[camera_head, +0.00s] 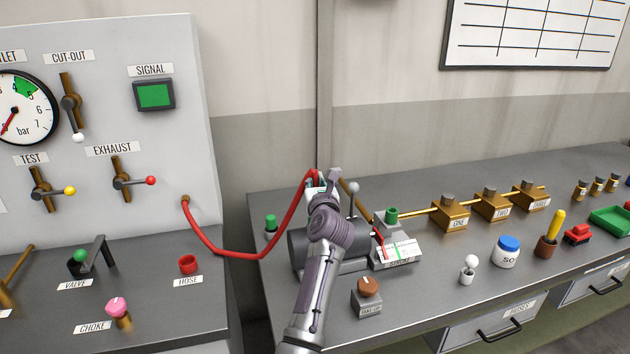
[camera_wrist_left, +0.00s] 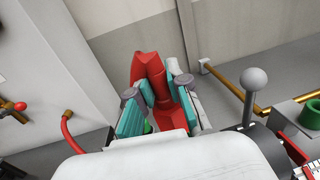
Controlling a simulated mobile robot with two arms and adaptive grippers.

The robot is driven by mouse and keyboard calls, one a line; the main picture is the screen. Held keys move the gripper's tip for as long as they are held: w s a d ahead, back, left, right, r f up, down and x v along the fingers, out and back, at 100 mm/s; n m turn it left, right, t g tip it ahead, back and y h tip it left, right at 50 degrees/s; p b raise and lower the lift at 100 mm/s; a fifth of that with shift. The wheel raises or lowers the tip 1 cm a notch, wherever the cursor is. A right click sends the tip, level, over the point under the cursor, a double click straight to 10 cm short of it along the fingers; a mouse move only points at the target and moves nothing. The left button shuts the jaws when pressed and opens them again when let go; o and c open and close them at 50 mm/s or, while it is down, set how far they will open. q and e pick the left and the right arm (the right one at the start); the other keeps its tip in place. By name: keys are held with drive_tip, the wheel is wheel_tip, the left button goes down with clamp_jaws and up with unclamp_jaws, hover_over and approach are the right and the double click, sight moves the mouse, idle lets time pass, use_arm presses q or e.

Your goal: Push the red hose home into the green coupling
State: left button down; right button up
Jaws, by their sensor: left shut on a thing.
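The red hose (camera_head: 232,256) runs from the upright panel in a sagging loop up to my left gripper (camera_head: 318,182). My left gripper is shut on the hose's end above the dark cylinder. In the left wrist view the teal finger pads of my left gripper (camera_wrist_left: 158,90) flank the red hose end (camera_wrist_left: 150,70). A green post (camera_head: 270,222) stands on a grey block left of the cylinder. A green ring (camera_head: 392,214) stands on a block right of it, and also shows in the wrist view (camera_wrist_left: 312,112). Some green shows below the fingers; whether the hose touches it is hidden.
The dark cylinder (camera_head: 299,247) lies on the bench under my left arm. A lever with a grey ball knob (camera_head: 353,187) rises close to the gripper. A gauge block (camera_head: 396,253) and a brown knob (camera_head: 369,287) are nearby. Brass blocks (camera_head: 451,214) stand to the right.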

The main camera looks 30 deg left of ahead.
use_arm(q)
drive_tip(key=shift+f+b, duration=0.65)
drive_tip(key=shift+f, duration=0.35)
drive_tip(key=c, duration=1)
unclamp_jaws()
drive_tip(key=shift+c, duration=0.2)
wheel_tip(320, 180, up, 10)
drive_tip(key=shift+r, duration=0.1)
